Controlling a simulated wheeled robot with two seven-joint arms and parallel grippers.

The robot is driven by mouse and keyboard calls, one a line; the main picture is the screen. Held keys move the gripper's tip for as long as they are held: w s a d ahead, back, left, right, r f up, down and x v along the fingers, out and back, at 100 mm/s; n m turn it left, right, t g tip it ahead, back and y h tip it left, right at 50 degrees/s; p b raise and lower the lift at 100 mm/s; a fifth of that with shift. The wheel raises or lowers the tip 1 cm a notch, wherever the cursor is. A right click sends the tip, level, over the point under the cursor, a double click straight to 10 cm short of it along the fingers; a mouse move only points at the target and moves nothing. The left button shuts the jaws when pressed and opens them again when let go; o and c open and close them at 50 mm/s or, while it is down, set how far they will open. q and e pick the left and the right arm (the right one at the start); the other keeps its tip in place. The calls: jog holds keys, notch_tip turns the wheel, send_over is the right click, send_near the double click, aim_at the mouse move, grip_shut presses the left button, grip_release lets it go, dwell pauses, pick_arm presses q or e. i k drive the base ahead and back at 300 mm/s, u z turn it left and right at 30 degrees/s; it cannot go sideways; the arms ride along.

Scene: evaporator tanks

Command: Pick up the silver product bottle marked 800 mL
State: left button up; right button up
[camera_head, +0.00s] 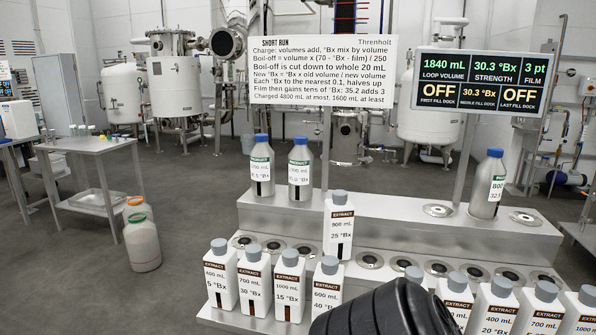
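Three silver product bottles with blue caps stand upright on the raised back shelf. The right one (487,185) stands alone near the right end. Its label is turned partly away, and only its start shows, something like "800", too cut off to be sure. The left one (261,168) and the middle one (300,170) stand side by side at the left end with green-banded labels. Their volume figures are too small to read surely. Neither gripper's fingertips show. A black rounded part of mine fills the bottom middle and hides some of the front row.
White extract bottles stand along the lower shelf, including a 700 mL one (255,280). A 900 mL extract bottle (339,225) stands higher, near the middle. Empty round docks include one (437,210) left of the right silver bottle. A sign (322,72) and a display (480,82) rise behind the shelf.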

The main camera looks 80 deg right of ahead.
aim_at(490, 174)
jog(key=z, duration=0.05)
jog(key=k, duration=0.3)
jog(key=z, duration=1.5)
jog(key=k, duration=0.4)
jog(key=z, duration=0.3)
